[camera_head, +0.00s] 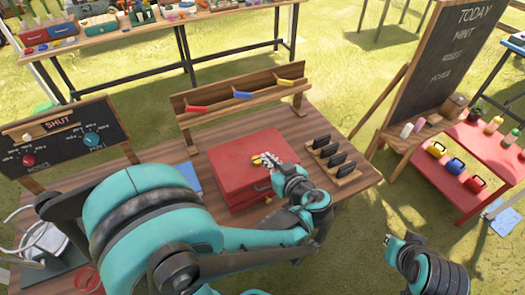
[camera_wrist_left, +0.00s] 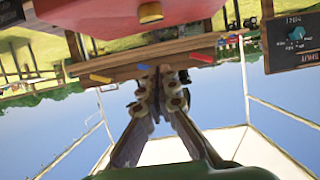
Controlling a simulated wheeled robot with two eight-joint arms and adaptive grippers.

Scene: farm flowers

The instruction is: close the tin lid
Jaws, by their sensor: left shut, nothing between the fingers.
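The red tin (camera_head: 232,157) stands on the wooden table, its broad flat red lid facing up. The lid looks down over the box, but I cannot tell whether it sits fully flush. My left gripper (camera_head: 264,159) is over the right part of the lid, fingers together and empty; I cannot tell whether it touches. In the left wrist view, which is upside down, the shut fingers (camera_wrist_left: 160,82) show below a red surface (camera_wrist_left: 95,10) with a yellow knob (camera_wrist_left: 150,13), likely the tin.
A wooden rack (camera_head: 240,92) with coloured pieces stands behind the tin. A holder with dark upright pieces (camera_head: 330,150) is to its right. A chalkboard with dials (camera_head: 65,145) stands left, beside a blue pad (camera_head: 187,176). A tall chalkboard (camera_head: 440,70) stands farther right.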

